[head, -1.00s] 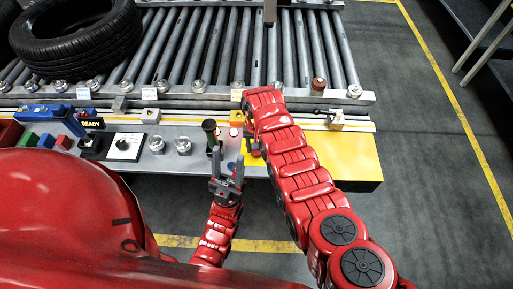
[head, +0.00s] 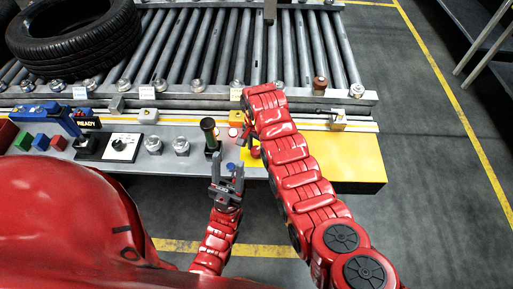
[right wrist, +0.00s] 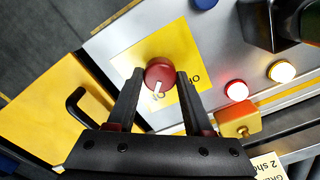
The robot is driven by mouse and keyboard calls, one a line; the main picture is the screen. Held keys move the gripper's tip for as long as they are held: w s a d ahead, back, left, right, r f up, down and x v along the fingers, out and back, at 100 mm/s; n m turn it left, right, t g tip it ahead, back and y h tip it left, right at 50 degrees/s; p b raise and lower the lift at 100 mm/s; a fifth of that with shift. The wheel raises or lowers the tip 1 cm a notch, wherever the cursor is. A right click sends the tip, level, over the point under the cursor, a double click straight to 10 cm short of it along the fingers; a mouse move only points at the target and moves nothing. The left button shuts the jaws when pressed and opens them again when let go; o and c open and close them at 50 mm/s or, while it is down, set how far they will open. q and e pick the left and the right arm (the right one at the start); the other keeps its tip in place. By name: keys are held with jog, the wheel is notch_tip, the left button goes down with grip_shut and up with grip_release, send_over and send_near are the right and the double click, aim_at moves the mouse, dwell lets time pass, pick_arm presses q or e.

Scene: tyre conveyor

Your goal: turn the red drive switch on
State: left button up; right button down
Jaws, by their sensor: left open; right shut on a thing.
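The red drive switch (right wrist: 159,72) is a round red knob with a white pointer line on a yellow plate (right wrist: 128,58). In the right wrist view the pointer aims down and slightly left, towards lettering partly covered by the knob; another label is beside it on the right. My right gripper (right wrist: 158,84) has its two black fingers on either side of the knob, shut on it. In the head view my right forearm hides most of the switch.
In the right wrist view a lit red lamp (right wrist: 236,91), a lit pale lamp (right wrist: 282,71) and a black handle (right wrist: 88,108) are near. A tyre (head: 75,35) lies on the rollers. A display reads READY (head: 88,123). Dial (head: 121,146) and coloured blocks are left.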

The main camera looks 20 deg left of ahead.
aim_at(256, 149)
dwell(0.3)
jog(key=shift+c, duration=1.4)
grip_release()
notch_tip(256, 149, up, 5)
jog(key=shift+w+a+f+b, duration=0.1)
jog(key=shift+f+b, duration=0.1)
jog(key=shift+b, duration=0.65)
notch_tip(256, 149, up, 13)
jog(key=p, duration=0.8)
jog(key=shift+f+p, duration=0.15)
jog(key=shift+p, duration=0.2)
jog(key=shift+f, duration=0.1)
